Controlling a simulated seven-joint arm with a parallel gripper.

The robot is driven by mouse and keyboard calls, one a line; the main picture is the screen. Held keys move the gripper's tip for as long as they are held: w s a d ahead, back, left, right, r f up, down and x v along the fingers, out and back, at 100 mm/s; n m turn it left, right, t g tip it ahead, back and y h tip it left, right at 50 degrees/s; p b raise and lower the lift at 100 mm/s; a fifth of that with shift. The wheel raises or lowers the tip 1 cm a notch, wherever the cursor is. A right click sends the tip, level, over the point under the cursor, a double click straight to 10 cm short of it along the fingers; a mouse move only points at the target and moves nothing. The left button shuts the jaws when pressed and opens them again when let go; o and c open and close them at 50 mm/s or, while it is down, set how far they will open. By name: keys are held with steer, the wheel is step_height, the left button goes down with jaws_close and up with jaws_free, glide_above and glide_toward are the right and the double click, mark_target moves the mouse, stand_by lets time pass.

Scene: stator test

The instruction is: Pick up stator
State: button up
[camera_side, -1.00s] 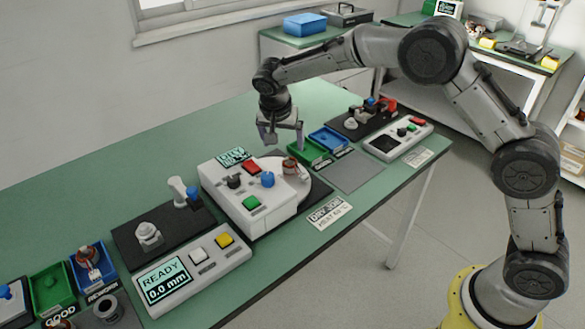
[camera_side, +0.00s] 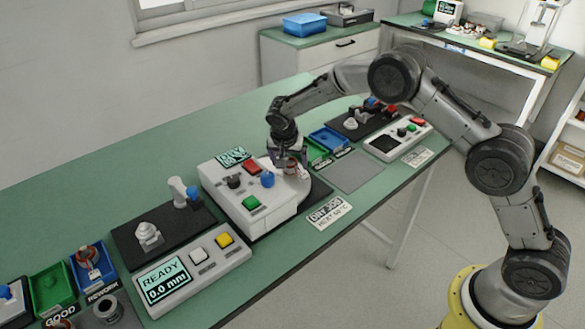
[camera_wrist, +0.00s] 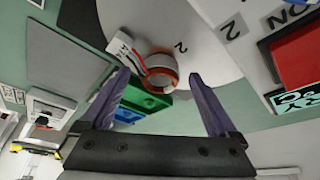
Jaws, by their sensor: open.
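The stator (camera_wrist: 161,72) is a small ring with orange-copper windings and a white tag with wires on its left side. It sits on the round pale plate (camera_wrist: 205,35) of the white station, near a printed "2". In the wrist view my gripper (camera_wrist: 158,76) is open, with one purple-grey finger on each side of the stator's lower part; I cannot tell whether they touch it. In the side view my gripper (camera_side: 289,160) is down at the plate, and the stator is mostly hidden by it.
The white station (camera_side: 235,195) with coloured buttons stands just left of my gripper. A blue bin (camera_side: 328,138) and a green bin (camera_side: 318,155) are close behind to the right. A grey mat (camera_side: 353,171) lies clear at the right.

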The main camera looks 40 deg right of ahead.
jaws_close()
stand_by(0.5)
steer(key=shift+r, duration=0.15)
